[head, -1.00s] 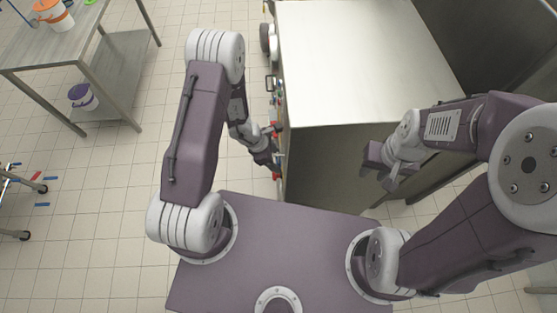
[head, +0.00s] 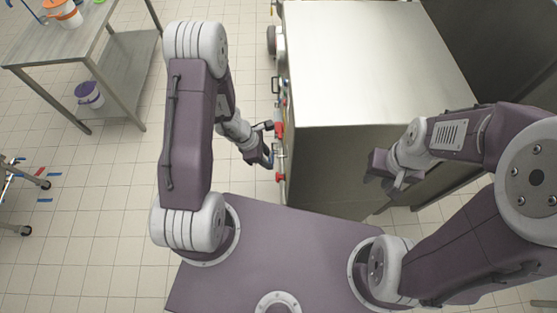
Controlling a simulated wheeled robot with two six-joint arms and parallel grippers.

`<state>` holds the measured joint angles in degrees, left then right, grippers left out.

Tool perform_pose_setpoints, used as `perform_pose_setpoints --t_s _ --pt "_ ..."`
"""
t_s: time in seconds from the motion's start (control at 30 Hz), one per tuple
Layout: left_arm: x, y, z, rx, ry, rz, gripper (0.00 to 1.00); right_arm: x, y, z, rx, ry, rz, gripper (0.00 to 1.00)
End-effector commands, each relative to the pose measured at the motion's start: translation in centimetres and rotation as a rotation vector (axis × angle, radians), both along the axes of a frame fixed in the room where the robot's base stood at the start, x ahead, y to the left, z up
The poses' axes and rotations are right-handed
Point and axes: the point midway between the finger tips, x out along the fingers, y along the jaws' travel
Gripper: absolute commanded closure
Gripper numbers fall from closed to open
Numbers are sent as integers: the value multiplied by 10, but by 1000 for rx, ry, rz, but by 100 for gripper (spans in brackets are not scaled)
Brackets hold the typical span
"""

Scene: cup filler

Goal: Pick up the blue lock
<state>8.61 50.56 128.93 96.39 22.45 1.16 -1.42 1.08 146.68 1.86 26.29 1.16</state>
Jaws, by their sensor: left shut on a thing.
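My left gripper (head: 265,156) is beside the left face of the steel cabinet, by its red fittings. It is shut on a small blue thing (head: 269,160), which I take to be the blue lock. The lock is tiny here and mostly hidden by the fingers. A narrow gap seems to lie between the gripper and the cabinet face. My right gripper (head: 382,172) is open and empty in front of the cabinet's near side.
The steel cabinet (head: 375,60) fills the top middle, with red fittings (head: 280,177) along its left face. A steel table (head: 60,50) stands at the upper left with an orange-rimmed bucket (head: 62,12); a purple bucket (head: 89,95) is below. The tiled floor between is clear.

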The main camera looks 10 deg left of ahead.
Motion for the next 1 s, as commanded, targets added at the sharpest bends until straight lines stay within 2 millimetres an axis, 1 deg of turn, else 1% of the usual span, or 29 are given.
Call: perform_pose_setpoints --t_s 0.03,0.2,0.3,0.4,0.5,0.6,1.0 --pt "-4 16 -5 0 -2 9 100 0 0 -10 0 0 0 66" --pt "-20 73 -2 2 -2 12 100 0 0 -16 0 0 0 66" --pt "-28 99 -1 1 -1 10 100 0 0 -16 0 0 0 66" --pt "-34 118 0 0 -1 7 100 0 0 -17 0 0 0 66" --pt "-37 129 0 0 -1 4 100 0 0 -17 0 0 0 66" --pt "-39 134 0 1 0 3 100 0 0 -17 0 0 0 66" --pt "-39 134 0 0 1 0 100 0 0 -17 0 0 0 66"
